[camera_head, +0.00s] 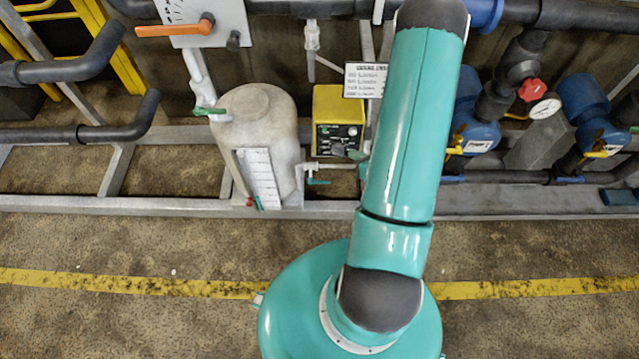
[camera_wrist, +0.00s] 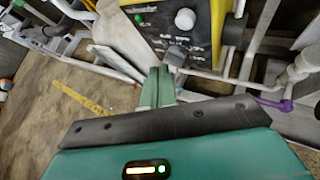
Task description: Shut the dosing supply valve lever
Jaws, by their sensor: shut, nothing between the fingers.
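A small teal lever (camera_head: 318,181) sits on the thin pale pipe below the yellow dosing pump (camera_head: 338,118), right of the white tank (camera_head: 262,125). I take it for the supply valve lever; no label on it is readable. My gripper (camera_head: 350,154) is partly hidden behind my arm, in front of the pump's lower right, a little above and right of the lever. In the wrist view its fingers (camera_wrist: 160,78) are shut and empty, with the tips near a grey fitting below the pump panel (camera_wrist: 178,30). I cannot make out the lever there, nor whether the fingers touch anything.
A green-handled valve (camera_head: 208,111) is on the tank's top, and an orange lever (camera_head: 175,29) is on a panel above. Blue pumps (camera_head: 473,120) and a red handwheel (camera_head: 532,90) stand at right. A grey frame rail (camera_head: 150,206) runs along the front; the floor before it is clear.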

